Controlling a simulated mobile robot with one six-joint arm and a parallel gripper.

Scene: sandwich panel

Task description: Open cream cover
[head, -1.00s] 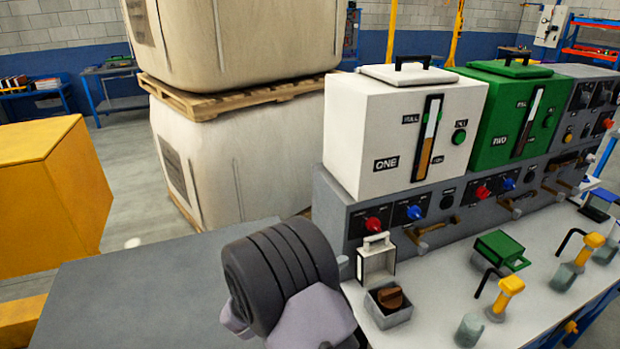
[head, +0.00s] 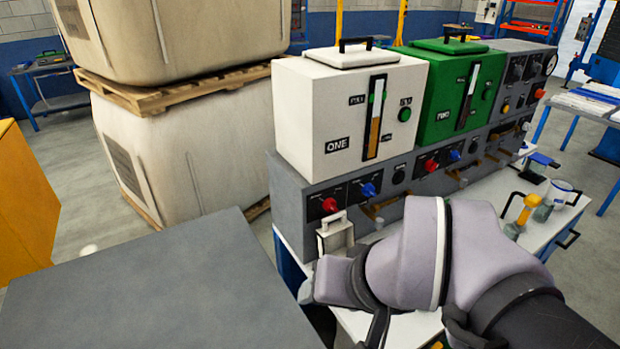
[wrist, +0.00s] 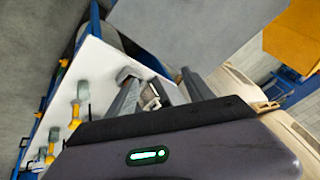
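The small cream cover (head: 335,235) stands upright at the near left end of the control panel, its handle at the top, in the head view. My wrist hides its lower part and the box in front of it. In the wrist view, my gripper (wrist: 160,80) is open, with two dark fingers apart. A small pale piece, apparently the cream cover (wrist: 149,94), shows between the fingers. I cannot tell whether a finger touches it.
The white tank ONE (head: 345,118) and green tank TWO (head: 450,90) stand on the grey panel above red and blue knobs. Yellow-handled parts (head: 527,208) stand on the white bench to the right. A grey tabletop (head: 160,285) is clear at the left.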

